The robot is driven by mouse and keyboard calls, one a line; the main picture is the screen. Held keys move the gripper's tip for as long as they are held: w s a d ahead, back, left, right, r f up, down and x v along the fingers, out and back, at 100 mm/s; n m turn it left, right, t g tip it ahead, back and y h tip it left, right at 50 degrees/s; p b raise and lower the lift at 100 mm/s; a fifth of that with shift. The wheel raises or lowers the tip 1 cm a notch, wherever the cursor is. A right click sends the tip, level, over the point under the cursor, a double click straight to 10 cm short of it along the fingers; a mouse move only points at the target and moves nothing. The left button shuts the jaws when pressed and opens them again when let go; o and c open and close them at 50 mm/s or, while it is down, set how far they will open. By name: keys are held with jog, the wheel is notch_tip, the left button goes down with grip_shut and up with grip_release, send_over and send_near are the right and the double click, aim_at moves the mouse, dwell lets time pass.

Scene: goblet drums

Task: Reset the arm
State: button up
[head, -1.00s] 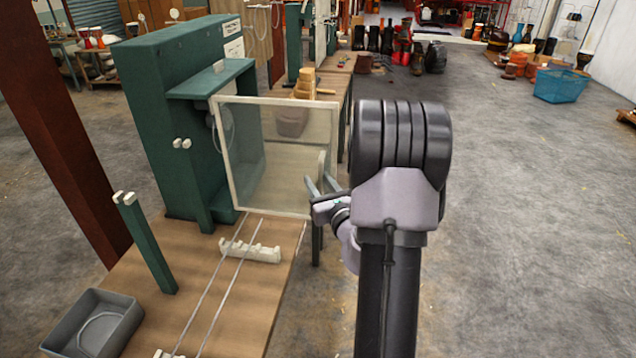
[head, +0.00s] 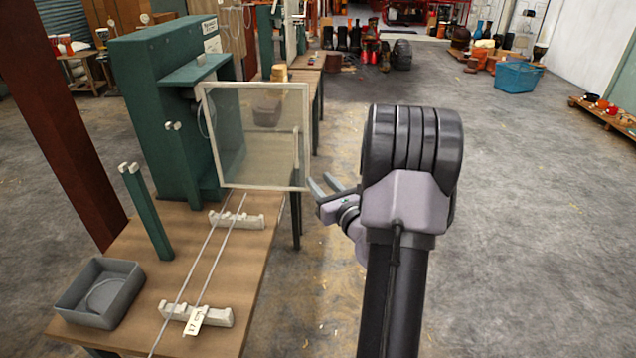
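My gripper (head: 330,185) is at the end of my arm, just right of the clear framed panel (head: 258,135) on the green machine. Its two grey fingers are spread apart with nothing between them. It appears apart from the panel's frame, in front of open floor. My arm rises from the bottom right and bends at a dark ribbed joint, which hides part of the floor behind it.
The green machine (head: 165,100) stands on a wooden bench (head: 130,338) with thin rods (head: 205,262), white notched supports (head: 240,219) and a grey bin (head: 98,292). A rust-brown post (head: 62,130) stands left. Floor is clear at right, before a blue basket (head: 518,76).

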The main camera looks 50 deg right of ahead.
jog(key=w+a+r+n+y, duration=0.2)
jog(key=a+r+n+y, duration=0.15)
jog(key=a, duration=0.55)
jog(key=w+a+r+n+g+y, duration=0.1)
jog(key=w+a+r+n+y, duration=0.1)
jog(key=a+n+y, duration=0.45)
jog(key=w+a+r+n+y, duration=0.2)
jog(key=a, duration=0.8)
jog(key=s+a+n+g+y, duration=0.25)
jog(key=a+n, duration=0.25)
jog(key=a, duration=0.3)
jog(key=s+a+n+g+y, duration=0.2)
jog(key=s+a+n+g, duration=0.2)
jog(key=a, duration=0.4)
jog(key=s+a+f+n+g+h, duration=0.1)
jog(key=s+a+n+g+h, duration=0.15)
jog(key=s+n, duration=0.35)
jog(key=s+a+f+n+g+h, duration=0.1)
jog(key=s+a+n+g, duration=0.1)
jog(key=s+a+n, duration=0.35)
jog(key=s+d+n+t+h, duration=0.1)
jog(key=s+d+n+h, duration=0.2)
jog(key=s+d+h, duration=0.1)
jog(key=shift+s+d+r+n, duration=0.4)
jog(key=shift+s+d, duration=0.25)
jog(key=shift+s, duration=0.3)
